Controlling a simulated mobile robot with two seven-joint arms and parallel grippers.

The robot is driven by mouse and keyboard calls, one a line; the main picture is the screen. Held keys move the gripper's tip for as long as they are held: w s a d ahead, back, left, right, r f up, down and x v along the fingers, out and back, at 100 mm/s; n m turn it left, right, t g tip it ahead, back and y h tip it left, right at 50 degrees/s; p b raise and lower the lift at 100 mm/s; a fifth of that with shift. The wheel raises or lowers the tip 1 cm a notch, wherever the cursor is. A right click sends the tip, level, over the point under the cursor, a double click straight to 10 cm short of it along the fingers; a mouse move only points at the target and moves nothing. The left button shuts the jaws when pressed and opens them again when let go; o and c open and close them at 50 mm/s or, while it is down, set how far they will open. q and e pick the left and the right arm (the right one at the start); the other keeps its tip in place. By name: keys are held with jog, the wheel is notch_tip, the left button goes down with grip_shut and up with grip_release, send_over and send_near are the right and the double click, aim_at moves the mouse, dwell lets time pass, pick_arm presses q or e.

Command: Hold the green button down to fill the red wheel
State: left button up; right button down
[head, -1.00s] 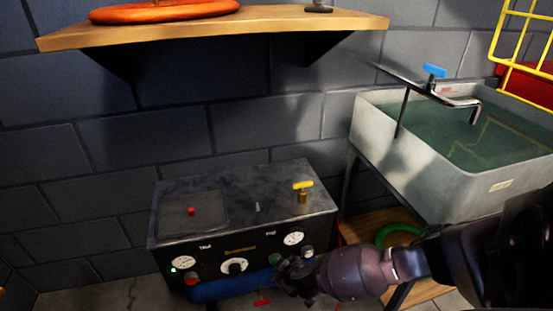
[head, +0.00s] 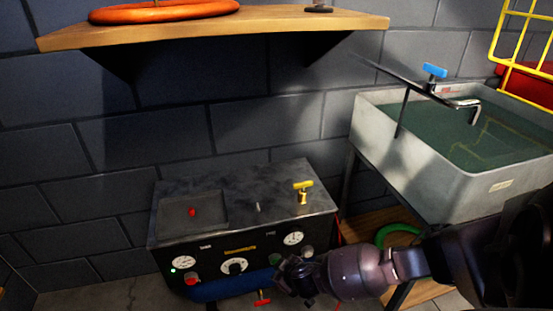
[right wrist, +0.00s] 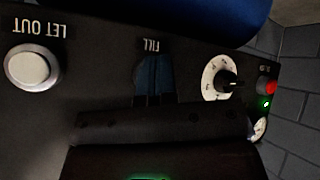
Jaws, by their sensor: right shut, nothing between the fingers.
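A black machine (head: 240,205) with a front panel stands against the wall. My right gripper (head: 283,277) is at the right part of that panel. In the right wrist view, its shut fingers (right wrist: 153,78) are over the spot by the upside-down FILL label (right wrist: 153,46), with nothing between them. My left gripper is out of view.
The panel has a dial (right wrist: 222,78), a red button (right wrist: 268,87), a lit green lamp (right wrist: 266,104) and a gauge (head: 293,238). A blue tank (head: 230,288) is below. A sink (head: 450,130) stands at right, with a green ring (head: 397,232) underneath. The wooden shelf (head: 270,25) overhangs the machine.

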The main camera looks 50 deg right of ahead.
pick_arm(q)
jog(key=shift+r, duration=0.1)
pick_arm(e)
jog(key=shift+s, duration=0.1)
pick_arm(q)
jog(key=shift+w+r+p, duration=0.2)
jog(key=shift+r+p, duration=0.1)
pick_arm(e)
jog(key=shift+s+a, duration=0.45)
jog(key=shift+s, duration=0.2)
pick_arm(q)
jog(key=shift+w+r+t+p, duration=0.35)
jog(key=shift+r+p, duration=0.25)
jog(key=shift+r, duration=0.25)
pick_arm(e)
jog(key=s+a, duration=0.1)
jog(key=s, duration=0.2)
jog(key=s+a, duration=0.1)
jog(key=shift+s+a, duration=0.15)
jog(key=shift+a, duration=0.2)
jog(key=shift+s+d, duration=0.1)
